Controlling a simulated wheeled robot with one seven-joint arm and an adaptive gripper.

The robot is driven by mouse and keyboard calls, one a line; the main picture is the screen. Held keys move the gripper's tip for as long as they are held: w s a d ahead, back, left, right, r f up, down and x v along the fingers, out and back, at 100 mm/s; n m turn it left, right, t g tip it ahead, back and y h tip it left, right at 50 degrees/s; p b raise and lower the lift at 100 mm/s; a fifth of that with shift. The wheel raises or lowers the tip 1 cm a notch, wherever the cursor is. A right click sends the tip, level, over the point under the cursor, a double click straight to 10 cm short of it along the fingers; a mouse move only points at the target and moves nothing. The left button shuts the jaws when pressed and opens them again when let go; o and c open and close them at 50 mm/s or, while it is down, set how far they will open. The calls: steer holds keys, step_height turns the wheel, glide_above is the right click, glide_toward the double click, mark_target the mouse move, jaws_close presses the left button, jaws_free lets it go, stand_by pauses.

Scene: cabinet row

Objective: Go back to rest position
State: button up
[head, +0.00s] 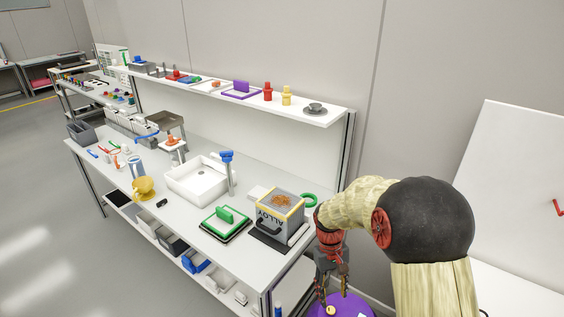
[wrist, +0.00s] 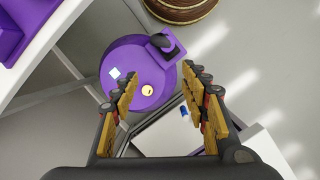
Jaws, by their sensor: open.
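My gripper (head: 331,286) hangs at the lower right of the head view, beyond the right end of the workbench. In the wrist view my gripper (wrist: 168,110) is open, with its two yellow-padded fingers apart and nothing between them. A round purple object (wrist: 138,72) lies below and ahead of the fingers, with a small yellow piece and a white-blue square on its top. It also shows in the head view as a purple round top (head: 352,308) under the gripper, partly cut off by the frame edge. I cannot tell whether the fingers touch it.
The workbench (head: 140,162) carries a grey ALLOY box (head: 280,213), a green-framed tray (head: 224,222) and a white sink (head: 198,180). A shelf (head: 215,92) with small items runs above. A white panel (head: 515,190) stands at right. Floor is clear at left.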

steer(key=s+d+r+m+t, duration=0.1)
steer(key=s+r+t, duration=0.3)
steer(key=s+r, duration=0.7)
steer(key=s+d+r+m+t+y, duration=0.1)
steer(key=s+r+t, duration=0.3)
steer(key=s+r, duration=0.7)
step_height(320, 180, up, 4)
steer(key=shift+d+r+m, duration=0.1)
steer(key=shift+d+m, duration=0.5)
steer(key=shift+d, duration=0.2)
